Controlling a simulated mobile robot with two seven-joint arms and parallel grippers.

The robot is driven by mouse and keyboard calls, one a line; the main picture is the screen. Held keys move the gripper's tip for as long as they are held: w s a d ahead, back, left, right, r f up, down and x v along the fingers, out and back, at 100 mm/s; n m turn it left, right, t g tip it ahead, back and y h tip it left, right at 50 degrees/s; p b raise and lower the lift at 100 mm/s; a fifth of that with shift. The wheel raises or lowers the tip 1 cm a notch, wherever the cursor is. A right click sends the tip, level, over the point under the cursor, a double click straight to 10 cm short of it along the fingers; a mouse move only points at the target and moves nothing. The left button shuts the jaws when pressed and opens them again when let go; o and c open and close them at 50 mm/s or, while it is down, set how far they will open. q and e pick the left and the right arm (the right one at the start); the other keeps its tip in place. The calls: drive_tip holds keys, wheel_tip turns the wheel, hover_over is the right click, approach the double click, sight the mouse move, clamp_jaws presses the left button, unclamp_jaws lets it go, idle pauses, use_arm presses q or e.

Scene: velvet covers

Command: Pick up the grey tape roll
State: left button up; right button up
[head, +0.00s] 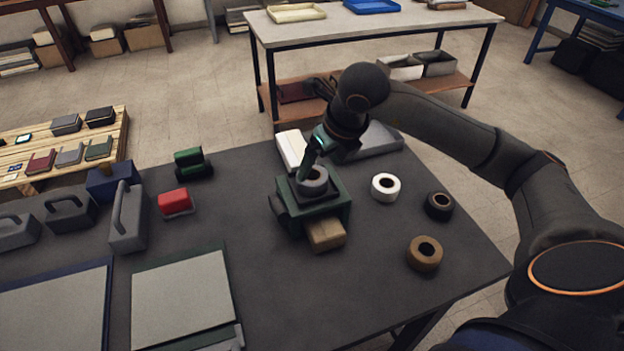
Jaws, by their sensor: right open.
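The grey tape roll (314,187) lies flat on top of a dark green box-like block (322,208) near the middle of the table. My right gripper (309,163) points down at the roll from above, with its fingertips at the roll's far left edge. It is open, and I cannot tell whether a finger is inside the roll's hole or touches it. The fingers partly hide the roll's far side. My left gripper is not in view.
A white roll (385,187), a black roll (439,206) and a brown roll (424,253) lie to the right on the dark table (300,300). A tan block (326,235) sits against the green block's front. A red block (175,203) stands to the left.

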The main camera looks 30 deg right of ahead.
sight(313, 176)
drive_tip(key=x, duration=0.5)
drive_tip(key=shift+a, duration=0.1)
drive_tip(key=shift+r, duration=0.1)
drive_tip(key=c, duration=1)
drive_tip(key=shift+c, duration=0.2)
drive_tip(key=shift+r, duration=0.1)
